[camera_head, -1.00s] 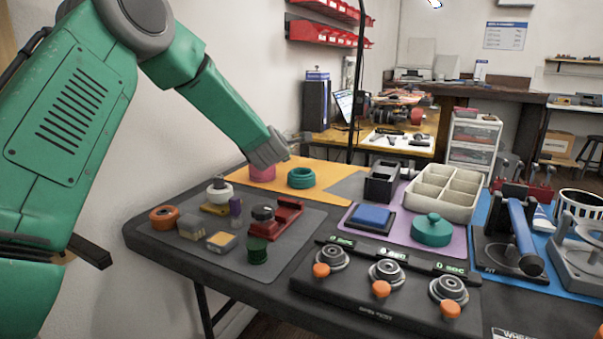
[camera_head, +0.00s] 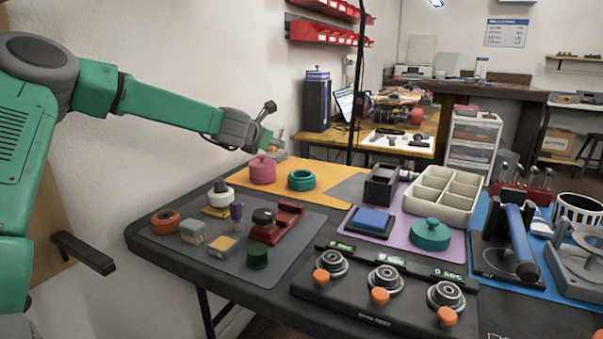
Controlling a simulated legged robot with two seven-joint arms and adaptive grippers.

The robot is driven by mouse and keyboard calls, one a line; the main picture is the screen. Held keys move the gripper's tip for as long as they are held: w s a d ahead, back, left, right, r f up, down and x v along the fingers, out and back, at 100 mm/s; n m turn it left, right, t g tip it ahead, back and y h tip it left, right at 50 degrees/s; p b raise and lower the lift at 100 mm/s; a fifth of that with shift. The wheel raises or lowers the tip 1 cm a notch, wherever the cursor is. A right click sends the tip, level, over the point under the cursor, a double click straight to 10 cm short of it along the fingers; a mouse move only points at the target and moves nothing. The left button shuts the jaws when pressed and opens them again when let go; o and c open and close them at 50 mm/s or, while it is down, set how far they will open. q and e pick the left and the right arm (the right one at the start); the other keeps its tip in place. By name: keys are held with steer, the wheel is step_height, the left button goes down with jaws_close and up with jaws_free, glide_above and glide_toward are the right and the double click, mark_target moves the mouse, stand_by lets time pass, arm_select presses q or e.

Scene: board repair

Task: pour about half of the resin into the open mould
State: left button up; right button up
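A pink pot with a knob on top (camera_head: 262,169) stands on the orange mat. An open teal ring-shaped vessel (camera_head: 301,180) stands just right of it. A teal round piece with a knob (camera_head: 431,234) sits on the purple mat. No label shows which of these is the resin or the mould, and no liquid is visible. My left gripper (camera_head: 268,123) is above and behind the pink pot, apart from it. One dark finger points up; the other side is unclear, so its opening cannot be told. My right gripper is out of view.
The grey mat (camera_head: 300,245) on the left holds several small parts. A black panel with orange knobs (camera_head: 345,300) lies along the front edge. A sectioned cream tray (camera_head: 445,192) and a blue-handled tool (camera_head: 522,235) stand to the right. A thin black pole rises behind the table.

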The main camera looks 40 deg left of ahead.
arm_select(q)
steer(key=shift+s+a+r+n+h+p, duration=0.15)
steer(key=shift+a+r+n+h+p, duration=0.4)
steer(key=shift+n+p, duration=0.2)
steer(key=shift+d, duration=0.1)
